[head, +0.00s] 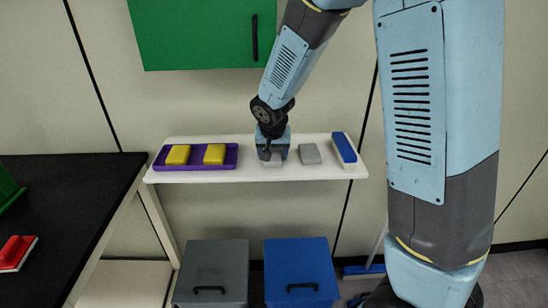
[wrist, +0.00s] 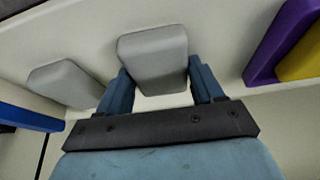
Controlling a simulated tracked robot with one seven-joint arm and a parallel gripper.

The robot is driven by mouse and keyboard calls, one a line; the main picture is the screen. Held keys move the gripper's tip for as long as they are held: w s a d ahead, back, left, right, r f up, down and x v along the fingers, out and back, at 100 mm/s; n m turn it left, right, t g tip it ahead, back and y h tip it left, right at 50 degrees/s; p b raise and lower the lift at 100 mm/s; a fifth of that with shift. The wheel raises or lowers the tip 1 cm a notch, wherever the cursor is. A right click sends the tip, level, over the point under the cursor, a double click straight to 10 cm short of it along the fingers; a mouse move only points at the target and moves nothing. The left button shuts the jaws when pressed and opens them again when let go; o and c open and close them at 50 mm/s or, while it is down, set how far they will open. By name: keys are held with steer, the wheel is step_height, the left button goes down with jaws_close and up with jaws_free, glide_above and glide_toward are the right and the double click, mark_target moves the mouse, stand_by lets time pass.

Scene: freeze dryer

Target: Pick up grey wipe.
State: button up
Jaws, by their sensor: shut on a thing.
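A grey wipe (wrist: 154,56) sits between the two blue fingers of my gripper (wrist: 160,88) in the wrist view. The fingers are shut on its sides. In the head view my gripper (head: 272,155) is at the middle of the white shelf (head: 255,174), and the held wipe (head: 271,162) shows only in part beneath it. A second grey wipe (head: 309,154) lies on the shelf just right of my gripper; it also shows at the left in the wrist view (wrist: 66,83). I cannot tell whether the held wipe touches the shelf.
A purple tray (head: 197,166) with two yellow wipes (head: 178,154) is on the shelf's left. A blue-and-white brush (head: 344,148) lies at its right end. Grey (head: 212,262) and blue (head: 298,262) bins stand below. A black table (head: 70,195) is at left. A green cabinet (head: 195,35) hangs above.

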steer(key=shift+r, duration=0.65)
steer(key=s+d+r, duration=0.1)
steer(key=s+r, duration=0.3)
steer(key=r, duration=0.3)
steer(key=shift+s+d+r, duration=0.25)
steer(key=shift+d+r, duration=0.05)
steer(key=s+r, duration=0.1)
steer(key=s, duration=0.1)
steer(key=s+d+r, duration=0.1)
steer(key=s, duration=0.1)
steer(key=s+d+r, duration=0.1)
steer(key=s, duration=0.2)
steer(key=shift+d+r, duration=0.2)
steer(key=shift+r, duration=0.05)
steer(key=shift+c, duration=0.7)
steer(key=shift+s+d+r, duration=0.15)
steer(key=shift+s+r, duration=0.05)
steer(key=shift+s, duration=0.25)
steer(key=shift+s+d+r, duration=0.1)
steer(key=shift+s+r, duration=0.05)
steer(key=shift+s, duration=0.3)
